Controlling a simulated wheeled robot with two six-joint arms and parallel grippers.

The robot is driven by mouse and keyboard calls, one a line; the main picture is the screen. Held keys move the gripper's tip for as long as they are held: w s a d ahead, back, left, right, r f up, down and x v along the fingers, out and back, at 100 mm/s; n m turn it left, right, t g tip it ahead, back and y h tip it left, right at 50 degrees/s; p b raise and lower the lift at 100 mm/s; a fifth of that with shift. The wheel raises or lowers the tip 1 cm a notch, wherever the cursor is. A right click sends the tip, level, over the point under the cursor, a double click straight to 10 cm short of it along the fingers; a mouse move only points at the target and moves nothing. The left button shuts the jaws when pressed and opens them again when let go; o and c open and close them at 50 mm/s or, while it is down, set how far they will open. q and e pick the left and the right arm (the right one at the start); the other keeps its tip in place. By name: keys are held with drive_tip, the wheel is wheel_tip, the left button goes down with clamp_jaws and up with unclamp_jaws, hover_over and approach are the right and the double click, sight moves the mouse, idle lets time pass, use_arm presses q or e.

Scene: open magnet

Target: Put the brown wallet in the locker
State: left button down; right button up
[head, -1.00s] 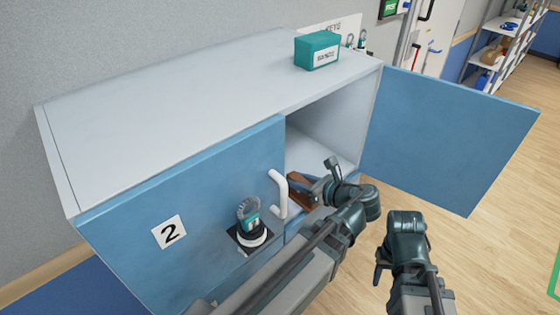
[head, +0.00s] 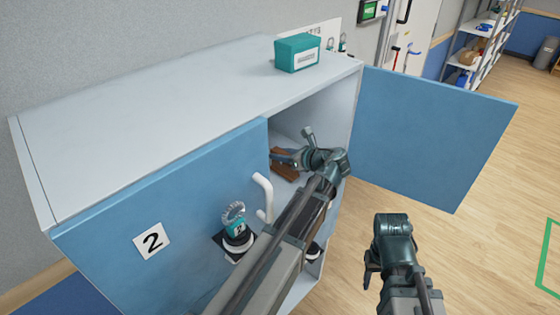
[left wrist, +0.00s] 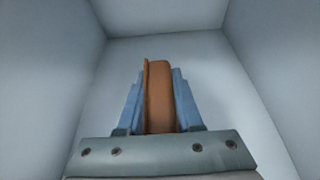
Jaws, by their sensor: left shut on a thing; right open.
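The brown wallet (head: 284,172) is inside the open right compartment of the locker (head: 150,98), close above or on its floor; contact is hard to tell. My left gripper (head: 283,158) is shut on the wallet. In the left wrist view, the wallet (left wrist: 159,98) stands on edge between the two blue-grey fingers (left wrist: 160,105), with pale compartment walls around it. My left arm hides part of the opening. My right gripper (head: 372,275) is open and empty, outside the locker in front of the opening.
The compartment's blue door (head: 435,135) stands wide open to the right. A teal box (head: 298,52) sits on top.

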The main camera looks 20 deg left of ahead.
use_arm(q)
drive_tip(key=shift+w+a, duration=0.1)
drive_tip(key=shift+w, duration=0.15)
drive_tip(key=f+b, duration=0.3)
drive_tip(key=shift+w+a, duration=0.2)
drive_tip(key=shift+w, duration=0.1)
drive_tip(key=shift+f+b, duration=0.3)
drive_tip(key=shift+f, duration=0.05)
drive_tip(key=shift+f, duration=0.15)
drive_tip(key=c, duration=0.6)
unclamp_jaws()
drive_tip(key=shift+o, duration=0.2)
